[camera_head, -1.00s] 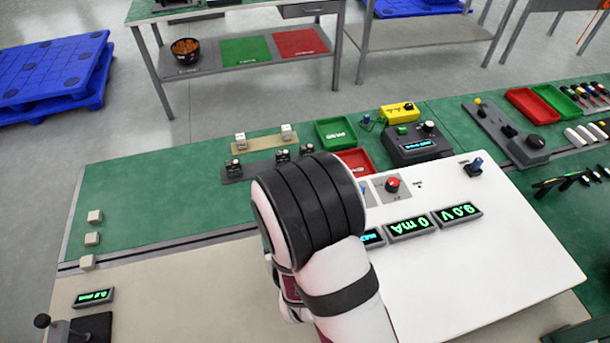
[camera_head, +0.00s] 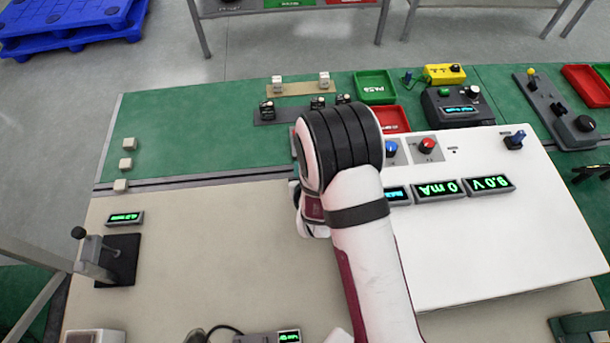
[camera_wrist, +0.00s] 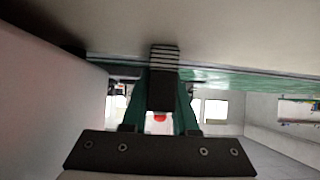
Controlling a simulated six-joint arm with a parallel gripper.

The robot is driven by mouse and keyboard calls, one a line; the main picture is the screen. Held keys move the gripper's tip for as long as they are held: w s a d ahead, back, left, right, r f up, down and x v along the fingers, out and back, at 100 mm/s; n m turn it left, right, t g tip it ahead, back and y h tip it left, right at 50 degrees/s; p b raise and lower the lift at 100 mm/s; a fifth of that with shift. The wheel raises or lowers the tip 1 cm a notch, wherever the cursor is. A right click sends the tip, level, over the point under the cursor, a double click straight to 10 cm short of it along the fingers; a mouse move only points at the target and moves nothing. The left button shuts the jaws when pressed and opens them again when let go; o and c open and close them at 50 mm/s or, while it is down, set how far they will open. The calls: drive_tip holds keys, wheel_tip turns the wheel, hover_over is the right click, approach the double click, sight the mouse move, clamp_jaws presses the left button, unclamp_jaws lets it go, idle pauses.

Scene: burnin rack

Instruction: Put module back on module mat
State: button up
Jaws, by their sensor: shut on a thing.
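In the wrist view my gripper (camera_wrist: 160,103) has green fingers shut on a dark module (camera_wrist: 164,62) with light stripes across its upper end. A small red spot shows just below the module, between the fingers. In the head view my own arm hides the gripper and the module. A module mat cannot be identified for certain. A dark strip (camera_head: 264,122) holding several small black parts and a tan strip (camera_head: 300,89) with two white blocks lie on the green bench, just beyond my arm.
A white panel (camera_head: 500,240) with knobs and lit displays stands right of my arm. Green (camera_head: 375,85) and red (camera_head: 392,119) trays lie behind it. Three pale blocks (camera_head: 128,164) and a lever device (camera_head: 108,260) are at left. The beige surface (camera_head: 230,240) left of my arm is largely clear.

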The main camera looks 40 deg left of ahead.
drive_tip(key=shift+r, duration=0.15)
clamp_jaws()
wheel_tip(320, 180, up, 17)
drive_tip(key=m+t+h, duration=0.2)
drive_tip(key=m+h, duration=0.2)
drive_tip(key=m, duration=0.1)
hover_over(297, 108)
wheel_tip(297, 108, down, 7)
wheel_tip(297, 108, down, 10)
drive_tip(key=shift+a+r, duration=0.1)
drive_tip(key=shift+r, duration=0.05)
